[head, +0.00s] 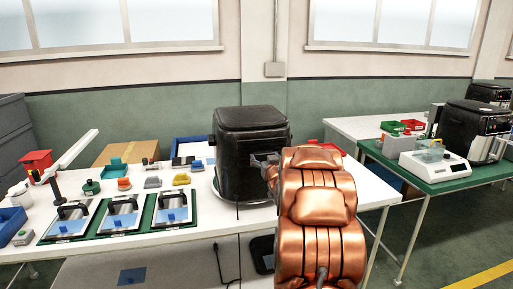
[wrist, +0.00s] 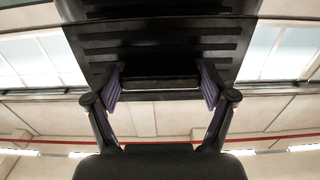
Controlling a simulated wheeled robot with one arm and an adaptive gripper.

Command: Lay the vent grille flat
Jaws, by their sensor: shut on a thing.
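A black, rounded appliance (head: 250,150) stands on the white table in the head view. My gripper (head: 265,161) is at its right side, partly hidden by my copper arm. In the wrist view a dark slatted panel, seemingly the vent grille (wrist: 160,45), fills the top middle. My gripper (wrist: 160,88) has its two fingers on either side of the panel's dark near edge and is shut on it. The grille cannot be made out separately in the head view. How far it is tilted cannot be told.
A red tray (head: 322,147) lies behind my arm. A green-topped table (head: 430,177) stands at right. Open floor lies lower right.

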